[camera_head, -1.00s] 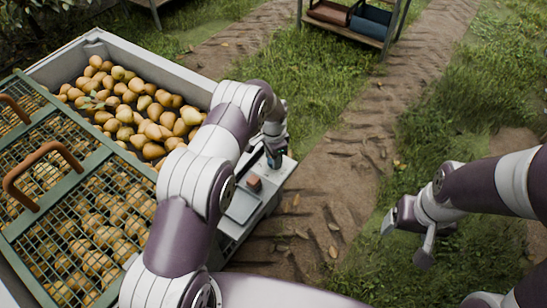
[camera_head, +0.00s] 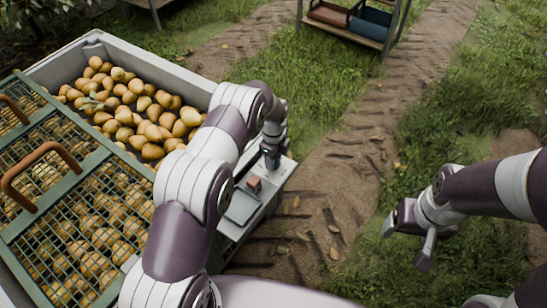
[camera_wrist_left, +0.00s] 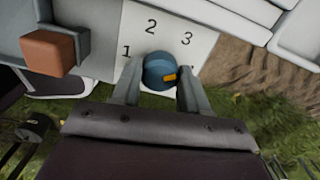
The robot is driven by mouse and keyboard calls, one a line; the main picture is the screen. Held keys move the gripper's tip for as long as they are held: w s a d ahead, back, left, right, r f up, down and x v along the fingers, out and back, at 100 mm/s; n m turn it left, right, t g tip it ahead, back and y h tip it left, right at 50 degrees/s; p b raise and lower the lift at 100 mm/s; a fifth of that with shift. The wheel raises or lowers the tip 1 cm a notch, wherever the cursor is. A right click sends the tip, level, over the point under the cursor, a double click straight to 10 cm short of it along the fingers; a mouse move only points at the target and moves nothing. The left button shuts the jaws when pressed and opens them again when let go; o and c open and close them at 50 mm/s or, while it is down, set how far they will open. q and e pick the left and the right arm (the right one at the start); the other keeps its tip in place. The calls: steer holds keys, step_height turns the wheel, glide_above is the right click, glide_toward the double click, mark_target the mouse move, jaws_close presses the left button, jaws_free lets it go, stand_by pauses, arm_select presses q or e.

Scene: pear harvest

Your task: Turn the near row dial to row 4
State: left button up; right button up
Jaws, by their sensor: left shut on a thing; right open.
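The near row dial (camera_wrist_left: 155,66) is a round blue knob with an orange pointer mark, on a white plate (camera_wrist_left: 172,17) printed with 1, 2 and 3. The orange mark points to the right, below the 3, toward a spot partly hidden by my right-hand finger in the left wrist view. My left gripper (camera_wrist_left: 160,82) is shut on the dial, one finger on each side. In the head view my left gripper (camera_head: 271,158) is at the far end of the grey control box (camera_head: 240,208). My right gripper (camera_head: 407,243) is open and empty above the grass.
An orange-brown block (camera_wrist_left: 48,52) stands on the control box beside the dial plate. A large crate (camera_head: 185,83) of pears with green mesh lids (camera_head: 75,150) is at the left. A rack (camera_head: 350,28) with trays stands at the back. The dirt track (camera_head: 340,170) is clear.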

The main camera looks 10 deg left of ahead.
arm_select(q)
steer(key=m, duration=0.6)
steer(key=shift+m, duration=0.3)
stand_by(0.5)
steer(key=o, duration=1.1)
steer(key=shift+c, duration=0.2)
step_height(320, 180, up, 13)
steer(key=p, duration=0.1)
steer(key=shift+f, duration=0.2)
